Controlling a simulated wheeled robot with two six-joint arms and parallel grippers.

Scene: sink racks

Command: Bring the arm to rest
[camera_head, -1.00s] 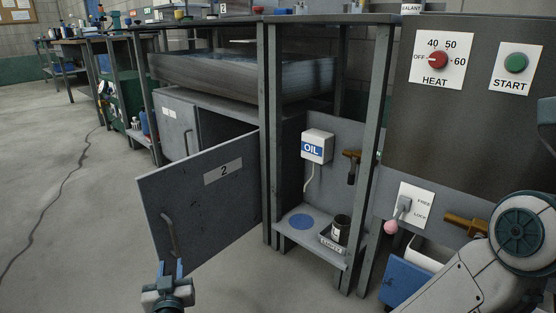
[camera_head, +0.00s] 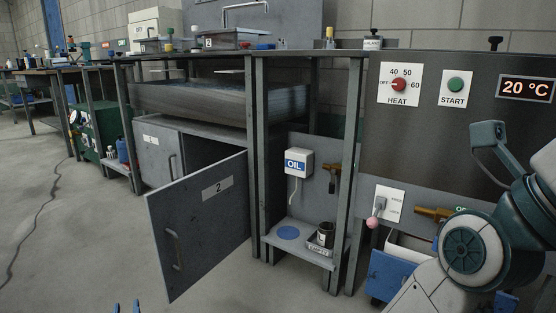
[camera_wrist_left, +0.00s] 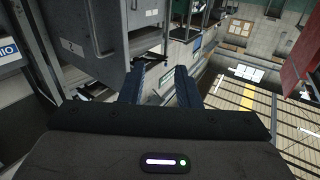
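My left gripper (camera_head: 126,308) shows only its two fingertips at the bottom edge of the head view. In the left wrist view its two dark blue fingers (camera_wrist_left: 158,86) stand apart with nothing between them, so it is open and empty. It is below and left of the open cabinet door 2 (camera_head: 205,225), apart from the door's handle in the picture.
Door 2 swings out into the room. A heat panel reads 20 °C. Floor at left is mostly clear, with a cable.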

